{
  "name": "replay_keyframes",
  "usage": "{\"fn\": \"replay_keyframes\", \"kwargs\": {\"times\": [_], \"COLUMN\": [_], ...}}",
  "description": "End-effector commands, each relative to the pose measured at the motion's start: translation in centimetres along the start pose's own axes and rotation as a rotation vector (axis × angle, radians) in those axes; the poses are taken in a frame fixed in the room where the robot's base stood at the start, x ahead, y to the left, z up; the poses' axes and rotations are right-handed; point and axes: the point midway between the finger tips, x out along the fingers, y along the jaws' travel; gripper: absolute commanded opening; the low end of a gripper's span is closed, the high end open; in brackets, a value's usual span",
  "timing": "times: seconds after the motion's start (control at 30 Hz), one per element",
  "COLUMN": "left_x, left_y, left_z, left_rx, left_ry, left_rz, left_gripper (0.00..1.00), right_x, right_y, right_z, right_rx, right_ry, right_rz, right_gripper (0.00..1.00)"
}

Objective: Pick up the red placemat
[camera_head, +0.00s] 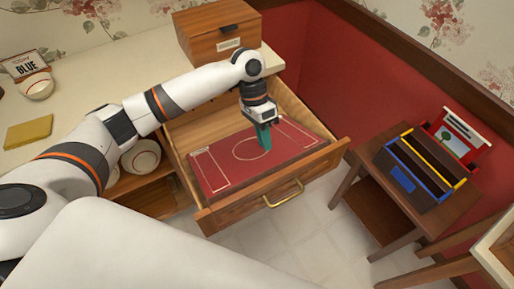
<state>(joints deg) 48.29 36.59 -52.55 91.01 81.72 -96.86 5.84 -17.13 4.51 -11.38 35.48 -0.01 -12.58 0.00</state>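The red placemat (216,173) has pale court-like lines and lies inside an open wooden drawer (246,207). My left arm comes in from the left and reaches over the drawer. My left gripper (264,143) points down at the upper middle of the placemat, with teal fingers at or just above its surface. I cannot tell whether the fingers touch the placemat or how far apart they are. My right gripper is not in view.
A wooden box (217,42) stands on the counter behind the drawer. A yellow cloth-like item (28,132) and a white bowl (36,84) are on the counter. A side table (378,172) with a dark caddy (419,168) stands right. Red wall borders the drawer's right.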

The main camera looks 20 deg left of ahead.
Motion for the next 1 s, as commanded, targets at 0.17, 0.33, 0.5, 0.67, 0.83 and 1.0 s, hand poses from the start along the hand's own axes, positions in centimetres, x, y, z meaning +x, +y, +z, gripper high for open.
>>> {"fn": "replay_keyframes", "kwargs": {"times": [0.17,0.33,0.5,0.67,0.83,1.0], "left_x": [2.4,3.5,6.0,7.8,8.2,8.1], "left_y": [0.0,0.0,0.1,0.1,0.2,0.2], "left_z": [0.0,0.1,0.3,0.3,0.3,0.3], "left_rx": [0.000,0.001,0.000,0.002,0.002,0.002], "left_ry": [0.000,0.000,0.001,0.000,-0.002,-0.002], "left_rz": [-0.001,0.000,0.000,0.000,0.002,0.002], "left_gripper": [0.18,0.18,0.18,0.18,0.18,0.07], "right_x": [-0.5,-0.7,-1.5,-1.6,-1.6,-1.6], "right_y": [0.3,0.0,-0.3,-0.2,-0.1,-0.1], "right_z": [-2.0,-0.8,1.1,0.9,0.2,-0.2], "right_rx": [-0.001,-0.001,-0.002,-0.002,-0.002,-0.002], "right_ry": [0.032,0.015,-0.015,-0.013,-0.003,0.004], "right_rz": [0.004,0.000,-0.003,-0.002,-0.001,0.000], "right_gripper": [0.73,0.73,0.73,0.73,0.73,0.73]}}
